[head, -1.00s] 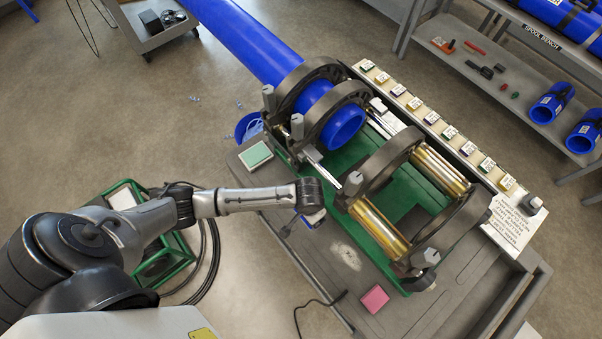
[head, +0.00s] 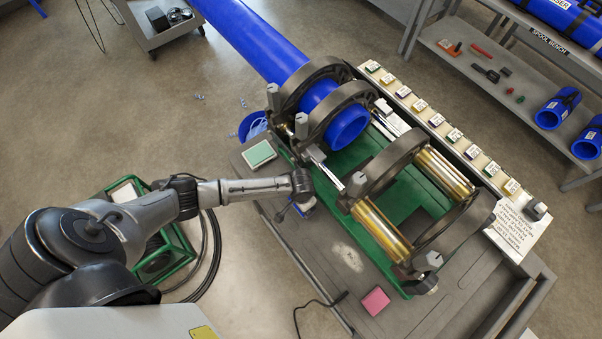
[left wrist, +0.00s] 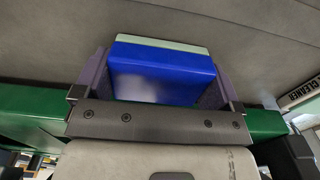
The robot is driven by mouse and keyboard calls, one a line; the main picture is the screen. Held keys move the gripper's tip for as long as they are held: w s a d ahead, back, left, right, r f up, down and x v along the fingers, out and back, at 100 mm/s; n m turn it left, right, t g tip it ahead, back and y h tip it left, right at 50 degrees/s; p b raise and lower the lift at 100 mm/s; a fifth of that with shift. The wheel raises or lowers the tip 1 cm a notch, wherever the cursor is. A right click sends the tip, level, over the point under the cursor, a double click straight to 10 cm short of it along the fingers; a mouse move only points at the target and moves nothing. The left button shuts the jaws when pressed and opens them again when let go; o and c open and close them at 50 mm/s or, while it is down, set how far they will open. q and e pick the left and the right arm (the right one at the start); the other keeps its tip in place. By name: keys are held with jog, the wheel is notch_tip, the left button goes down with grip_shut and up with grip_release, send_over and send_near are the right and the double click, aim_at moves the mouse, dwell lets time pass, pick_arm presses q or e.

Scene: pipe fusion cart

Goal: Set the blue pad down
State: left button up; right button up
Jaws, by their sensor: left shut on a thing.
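The blue pad (left wrist: 160,78) fills the space between the two fingers of my left gripper (left wrist: 157,85) in the left wrist view. A pale green strip shows along its far edge. In the head view my left gripper (head: 302,204) is over the near edge of the cart, in front of the green frame. Only a small bit of blue shows there, mostly hidden by the wrist. I cannot tell from these views whether the pad touches the cart top. My right gripper is not in view.
A green pad (head: 259,153) lies on the cart's left corner and a pink pad (head: 375,301) near its front edge. The clamp frame (head: 383,150) with a blue pipe (head: 262,45) stands behind my gripper. Bare grey cart top (head: 335,240) lies between the pads.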

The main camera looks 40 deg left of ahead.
pick_arm(q)
jog(key=shift+f, duration=0.15)
jog(key=o, duration=0.6)
notch_tip(320, 180, up, 12)
jog(key=p, duration=0.1)
jog(key=s+d+r+m+t+h, duration=0.2)
jog(key=s+d, duration=0.5)
jog(key=s, duration=0.1)
jog(key=s+a+r+y, duration=0.1)
jog(key=s+a+r, duration=0.1)
jog(key=s, duration=0.3)
jog(key=s+a+r+n+t, duration=0.1)
jog(key=s+a+r, duration=0.1)
jog(key=s, duration=0.3)
jog(key=shift+s+a+r+n+t+y, duration=0.3)
jog(key=shift+a+r+y, duration=0.1)
jog(key=shift+r, duration=0.25)
